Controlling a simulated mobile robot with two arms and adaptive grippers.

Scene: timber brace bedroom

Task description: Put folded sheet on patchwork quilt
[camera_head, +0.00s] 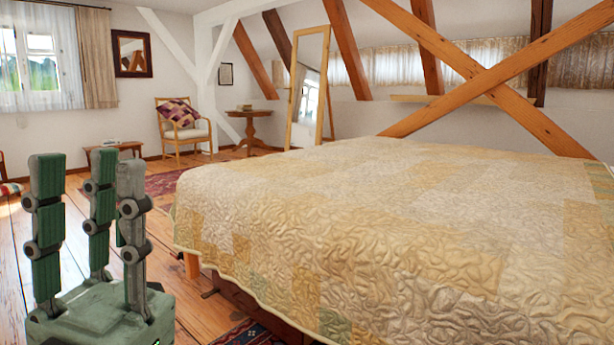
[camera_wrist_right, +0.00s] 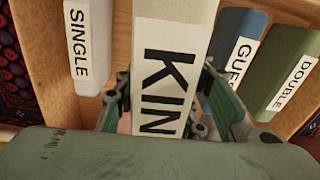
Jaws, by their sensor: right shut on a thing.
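The patchwork quilt (camera_head: 400,220) in yellow and cream squares covers the bed in the head view. Its top is bare. In the right wrist view a pale folded sheet (camera_wrist_right: 178,8) with a label reading "KIN" stands between the fingers of my right gripper (camera_wrist_right: 172,110), which is shut on it. The label's lower end is hidden by the gripper. My right gripper is not in the head view. My left gripper (camera_head: 90,175) points upward, open and empty, over the floor left of the bed.
Crossed timber braces (camera_head: 470,65) rise behind the bed. A chair (camera_head: 182,130) and round table (camera_head: 248,118) stand far off.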

